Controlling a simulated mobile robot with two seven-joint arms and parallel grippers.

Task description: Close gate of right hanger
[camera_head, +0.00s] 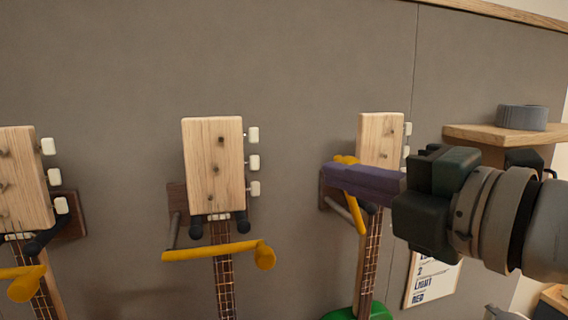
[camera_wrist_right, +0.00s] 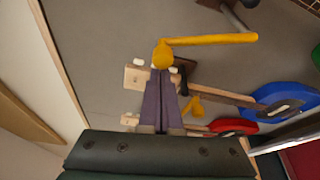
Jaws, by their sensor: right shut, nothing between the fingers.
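The right hanger (camera_head: 327,192) is on the wall behind the right-hand instrument's headstock (camera_head: 380,139). Its yellow gate (camera_head: 357,214) has a round knob at the top and a bar slanting down beside the neck; my fingers hide part of it. My right gripper (camera_head: 328,173) comes in from the right, its purple fingers shut and empty, with the tips at the knob. In the right wrist view, the fingertips (camera_wrist_right: 161,74) are close below the yellow knob (camera_wrist_right: 163,55), and the bar stretches right from it. I cannot tell whether they touch. My left gripper is not in view.
The middle hanger's yellow gate (camera_head: 218,251) lies across its instrument's neck. A left instrument (camera_head: 24,178) has a similar gate.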

